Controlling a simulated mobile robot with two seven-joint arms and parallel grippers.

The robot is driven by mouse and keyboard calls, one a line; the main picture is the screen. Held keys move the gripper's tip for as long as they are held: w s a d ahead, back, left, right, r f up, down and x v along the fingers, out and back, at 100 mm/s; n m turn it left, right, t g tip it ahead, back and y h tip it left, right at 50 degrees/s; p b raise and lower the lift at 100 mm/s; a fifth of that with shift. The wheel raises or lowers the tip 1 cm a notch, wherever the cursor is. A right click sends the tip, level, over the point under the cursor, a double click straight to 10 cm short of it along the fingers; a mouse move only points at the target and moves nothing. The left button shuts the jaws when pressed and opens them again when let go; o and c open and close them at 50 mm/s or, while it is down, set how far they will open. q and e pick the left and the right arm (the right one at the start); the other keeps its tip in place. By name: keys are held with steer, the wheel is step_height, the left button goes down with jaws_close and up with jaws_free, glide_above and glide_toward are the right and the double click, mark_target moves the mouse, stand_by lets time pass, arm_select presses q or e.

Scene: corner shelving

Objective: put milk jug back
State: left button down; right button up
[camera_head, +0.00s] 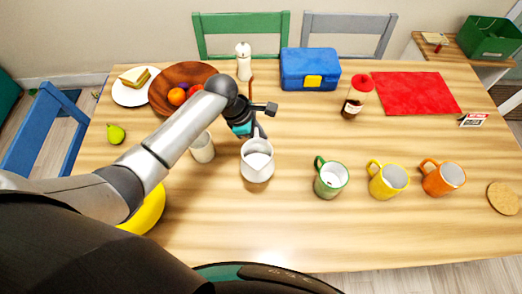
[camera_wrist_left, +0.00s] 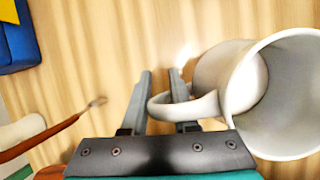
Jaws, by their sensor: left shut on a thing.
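The white milk jug (camera_head: 257,160) is near the middle of the wooden table, with its handle toward the back. In the left wrist view the jug (camera_wrist_left: 283,95) is at the right, its open mouth facing the camera. My left gripper (camera_head: 257,128) reaches over the table from the left and is shut on the jug's handle. The handle runs between the two fingers in the left wrist view (camera_wrist_left: 162,85). I cannot tell whether the jug's base touches the table. My right gripper is not in view.
A pale cup (camera_head: 202,148) stands close left of the jug. Green (camera_head: 331,180), yellow (camera_head: 388,181) and orange (camera_head: 443,178) mugs stand to the right. A blue lunchbox (camera_head: 309,70), a white shaker (camera_head: 244,62) and a fruit bowl (camera_head: 166,88) are behind. The front middle table is clear.

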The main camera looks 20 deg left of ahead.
arm_select(q)
step_height(320, 180, down, 5)
steer(key=shift+r+b, duration=0.1)
steer(key=shift+b, duration=0.8)
steer(key=shift+f, duration=0.35)
steer(key=c, duration=0.7)
jaws_free()
steer(key=shift+p+v, duration=2.15)
steer(key=shift+v, duration=4)
